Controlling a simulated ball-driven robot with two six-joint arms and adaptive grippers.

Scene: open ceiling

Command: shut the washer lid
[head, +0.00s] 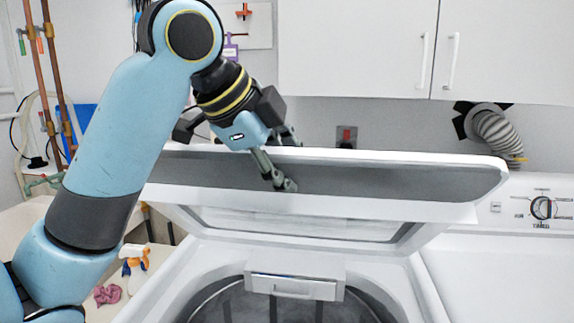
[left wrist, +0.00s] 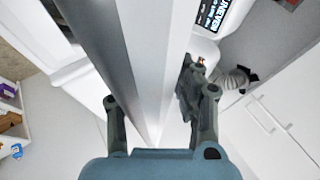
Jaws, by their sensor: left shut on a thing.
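The washer lid (head: 400,181) is white with a grey edge face and stands partly open, tilted above the washer (head: 207,268). The round tub opening shows below it. My left gripper (head: 283,160) is at the lid's upper edge, with one finger on the near face and the other behind it, and is shut on the lid. In the left wrist view, the lid (left wrist: 150,62) runs between the two fingers of my left gripper (left wrist: 158,108). My right gripper is not in view.
White cabinets (head: 355,45) hang above the back right. A dryer panel with a dial (head: 541,208) stands at the right, below a vent hose (head: 495,132). At the left are copper pipes (head: 52,75), a spray bottle (head: 134,262) and a pink cloth (head: 107,294).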

